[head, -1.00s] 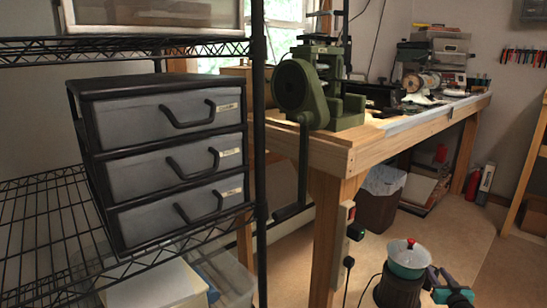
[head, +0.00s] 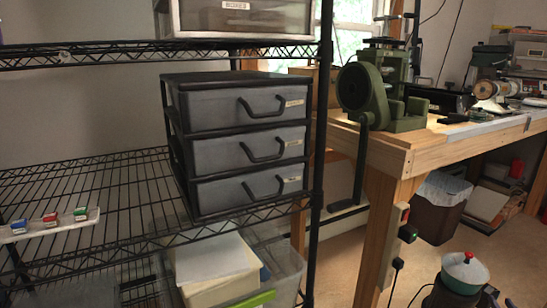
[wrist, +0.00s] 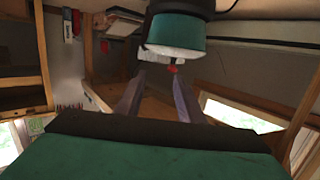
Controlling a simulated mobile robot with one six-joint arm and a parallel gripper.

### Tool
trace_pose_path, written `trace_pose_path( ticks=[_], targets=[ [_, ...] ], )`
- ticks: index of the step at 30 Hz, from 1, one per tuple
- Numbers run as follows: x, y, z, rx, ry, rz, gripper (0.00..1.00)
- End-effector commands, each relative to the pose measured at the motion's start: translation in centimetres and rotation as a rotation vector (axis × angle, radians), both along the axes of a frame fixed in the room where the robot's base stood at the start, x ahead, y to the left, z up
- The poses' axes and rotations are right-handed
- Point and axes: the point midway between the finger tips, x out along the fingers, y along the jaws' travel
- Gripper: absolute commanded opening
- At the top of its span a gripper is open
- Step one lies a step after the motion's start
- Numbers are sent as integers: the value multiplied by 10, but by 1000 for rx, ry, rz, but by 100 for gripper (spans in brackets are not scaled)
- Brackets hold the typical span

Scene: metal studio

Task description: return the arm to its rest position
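In the wrist view my gripper (wrist: 158,82) shows two grey fingers standing apart with nothing held between them. The wrist picture looks upside down, with windows low in the frame. My teal wrist housing fills its bottom. Beyond the fingers is a teal pot-like body with a red knob (wrist: 180,32); its distance from the fingertips is hard to judge. A similar teal pot with a red knob (head: 466,268) shows at the lower right of the head view. The gripper itself cannot be made out in the head view, so the arm's full pose is hidden.
A black wire shelf (head: 85,205) fills the left, holding a drawer unit (head: 245,140) and a strip with small coloured labels (head: 48,224). A wooden workbench (head: 405,150) with a green machine (head: 385,92) stands to the right. A bin (head: 440,208) sits beneath it. Some floor is open.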

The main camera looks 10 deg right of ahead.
Motion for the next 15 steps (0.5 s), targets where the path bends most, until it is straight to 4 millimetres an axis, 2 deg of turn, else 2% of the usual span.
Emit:
trace_pose_path(
  ticks=[8, 14, 15],
  targets=[
    [25, 34, -3, 52, 22, 65, 35],
    [52, 74, -9, 110, 51, 137, 35],
    [60, 87, -9, 126, 59, 160, 35]
  ],
)
